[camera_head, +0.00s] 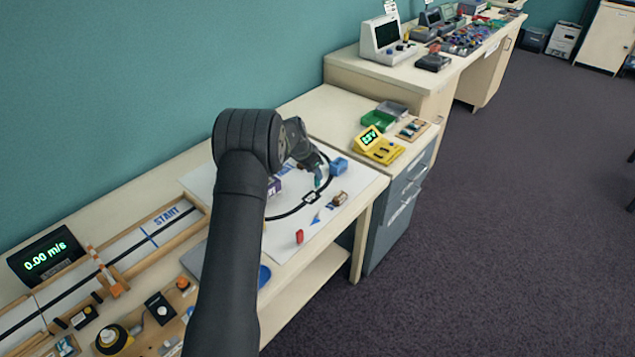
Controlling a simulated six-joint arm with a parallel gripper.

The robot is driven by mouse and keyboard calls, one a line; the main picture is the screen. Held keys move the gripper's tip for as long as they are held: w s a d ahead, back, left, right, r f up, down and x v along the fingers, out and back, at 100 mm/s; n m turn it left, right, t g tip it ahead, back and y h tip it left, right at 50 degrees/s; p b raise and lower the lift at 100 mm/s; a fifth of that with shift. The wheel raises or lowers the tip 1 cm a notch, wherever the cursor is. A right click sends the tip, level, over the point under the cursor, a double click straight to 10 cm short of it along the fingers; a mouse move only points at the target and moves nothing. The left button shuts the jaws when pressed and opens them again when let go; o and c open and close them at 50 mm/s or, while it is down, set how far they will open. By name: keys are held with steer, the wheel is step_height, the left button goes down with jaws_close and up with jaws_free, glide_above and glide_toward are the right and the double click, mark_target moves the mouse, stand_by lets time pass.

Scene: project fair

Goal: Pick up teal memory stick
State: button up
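My gripper (312,166) is over the white sheet with the black loop track, pointing down near the sheet's far side. A small teal piece (318,182), which looks like the teal memory stick, shows right at the fingertips. It looks upright, but it is too small to tell whether the fingers grip it or are only beside it. My arm hides part of the sheet and the bench. The gap between the fingers does not show clearly.
The white sheet (365,187) also bears a blue block (339,167), a brown block (340,198), a small red piece (299,237) and a blue triangle (315,218). A yellow meter (380,147) and green tray (377,121) stand behind. A wooden track (150,240) lies left.

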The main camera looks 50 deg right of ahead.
steer(key=shift+x, duration=3.1)
steer(key=shift+a, duration=0.15)
jaws_close()
